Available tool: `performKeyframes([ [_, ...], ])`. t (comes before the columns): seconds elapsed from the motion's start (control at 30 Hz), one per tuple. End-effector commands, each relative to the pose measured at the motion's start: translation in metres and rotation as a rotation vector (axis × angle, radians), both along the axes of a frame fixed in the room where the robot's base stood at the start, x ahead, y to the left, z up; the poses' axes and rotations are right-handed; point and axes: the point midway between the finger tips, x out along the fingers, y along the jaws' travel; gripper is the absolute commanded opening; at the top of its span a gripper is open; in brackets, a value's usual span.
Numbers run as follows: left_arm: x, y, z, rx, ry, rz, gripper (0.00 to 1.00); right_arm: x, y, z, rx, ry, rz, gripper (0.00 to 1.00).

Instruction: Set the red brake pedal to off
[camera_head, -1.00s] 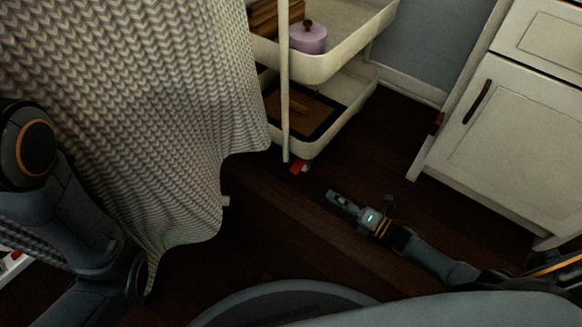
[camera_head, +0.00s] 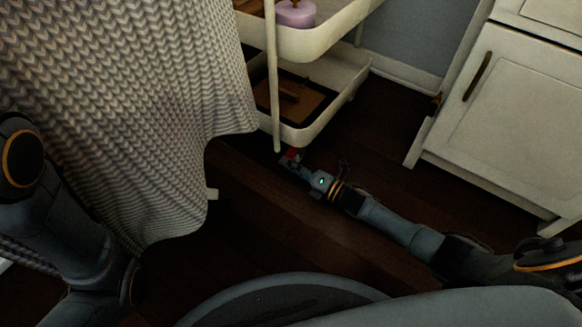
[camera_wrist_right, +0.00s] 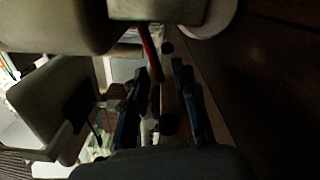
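In the right wrist view the pedal (camera_wrist_right: 149,50) is a thin red strip reaching down toward the fingers. My right gripper (camera_head: 290,162) is low over the floor with its tips at the pedal. In the wrist view the right gripper (camera_wrist_right: 158,85) has its fingers apart, with the pedal's lower end near the gap between them. I cannot tell whether they touch it. My left arm is at the left edge; its gripper is out of view.
A knit blanket (camera_head: 130,110) hangs at the left. The cart's shelves hold a purple pot (camera_head: 296,14) and a dark wooden tray (camera_head: 290,98). A white cabinet (camera_head: 510,110) stands at the right. The dark wood floor (camera_head: 385,165) between cart and cabinet is clear.

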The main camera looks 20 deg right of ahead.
Motion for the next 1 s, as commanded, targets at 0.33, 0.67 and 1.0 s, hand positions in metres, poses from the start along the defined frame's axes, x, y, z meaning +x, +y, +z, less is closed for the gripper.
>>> performKeyframes([
  [0.33, 0.000, 0.000, 0.000, 0.000, 0.000, 0.000, 0.40, 0.000, 0.000, 0.000, 0.001, 0.001, 0.000, 0.00],
  [0.67, -0.003, 0.001, 0.002, -0.002, -0.005, -0.001, 0.40, 0.000, 0.000, 0.002, 0.010, 0.008, -0.001, 0.00],
  [1.0, -0.003, 0.001, 0.017, -0.003, -0.007, -0.001, 0.40, -0.002, 0.002, 0.014, 0.141, 0.109, -0.002, 0.00],
])
